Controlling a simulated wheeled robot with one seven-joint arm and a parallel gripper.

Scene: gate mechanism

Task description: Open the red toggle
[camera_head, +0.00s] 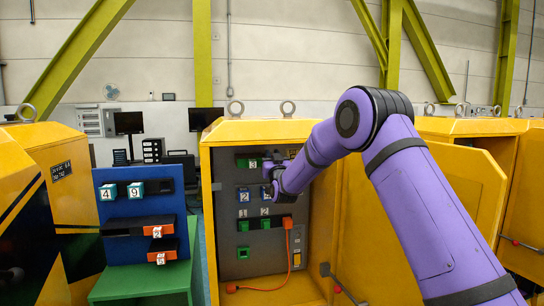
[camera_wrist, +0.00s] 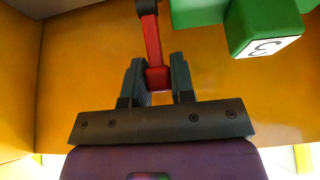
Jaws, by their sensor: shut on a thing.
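The red toggle (camera_wrist: 153,42) shows in the wrist view as a narrow red lever with a thicker end and a dark mount at its top. My gripper (camera_wrist: 159,75) has its two grey fingers on either side of the lever's thick end and is shut on it. In the head view my gripper (camera_head: 270,174) reaches into the open yellow cabinet (camera_head: 208,215), at the upper part of its grey panel. The toggle is hidden there behind my arm.
A green block marked 3 (camera_wrist: 265,28) is close to the right of the toggle in the wrist view. Numbered blue blocks (camera_head: 243,195), green blocks (camera_head: 243,226) and an orange plug with a cable (camera_head: 287,222) sit lower on the panel. A blue rack (camera_head: 135,240) stands left of the cabinet.

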